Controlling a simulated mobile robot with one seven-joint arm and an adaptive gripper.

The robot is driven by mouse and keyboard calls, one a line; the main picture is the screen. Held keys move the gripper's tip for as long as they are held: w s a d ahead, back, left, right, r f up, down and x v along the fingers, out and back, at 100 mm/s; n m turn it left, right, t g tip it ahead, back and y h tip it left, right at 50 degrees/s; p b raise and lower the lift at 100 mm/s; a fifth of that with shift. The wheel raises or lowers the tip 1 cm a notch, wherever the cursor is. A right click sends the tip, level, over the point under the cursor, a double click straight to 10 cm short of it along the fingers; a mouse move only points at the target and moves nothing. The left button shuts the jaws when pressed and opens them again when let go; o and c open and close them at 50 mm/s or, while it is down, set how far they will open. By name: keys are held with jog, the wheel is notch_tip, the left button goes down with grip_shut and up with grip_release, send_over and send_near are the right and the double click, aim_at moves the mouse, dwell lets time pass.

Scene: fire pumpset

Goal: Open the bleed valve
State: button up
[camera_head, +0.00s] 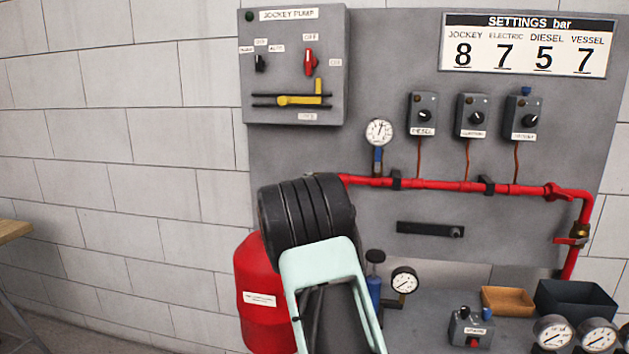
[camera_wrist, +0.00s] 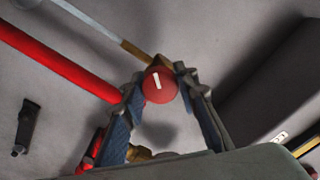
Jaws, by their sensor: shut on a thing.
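A round red knob (camera_wrist: 159,84) with a white mark is in the middle of the wrist view, with brass-coloured metal behind it. It appears to be the bleed valve's knob, though no label on it can be read. My gripper (camera_wrist: 160,82) is shut on this knob, one fingertip on each side. In the head view my own arm hides the gripper and the knob, near the left end of the red pipe (camera_head: 430,185).
The grey jockey pump box (camera_head: 330,60) with a yellow lever stands out above the arm. A pressure gauge (camera_head: 379,132) stands on the pipe to the right. A red tank (camera_head: 262,290) is below left. The wall farther left is clear.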

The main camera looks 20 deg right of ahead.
jog(key=shift+n+p, duration=0.3)
jog(key=shift+n, duration=0.5)
jog(key=o, duration=1.2)
jog(key=shift+s+a, duration=0.1)
jog(key=v, duration=1.1)
jog(key=shift+s+a, duration=0.2)
jog(key=shift+s, duration=0.1)
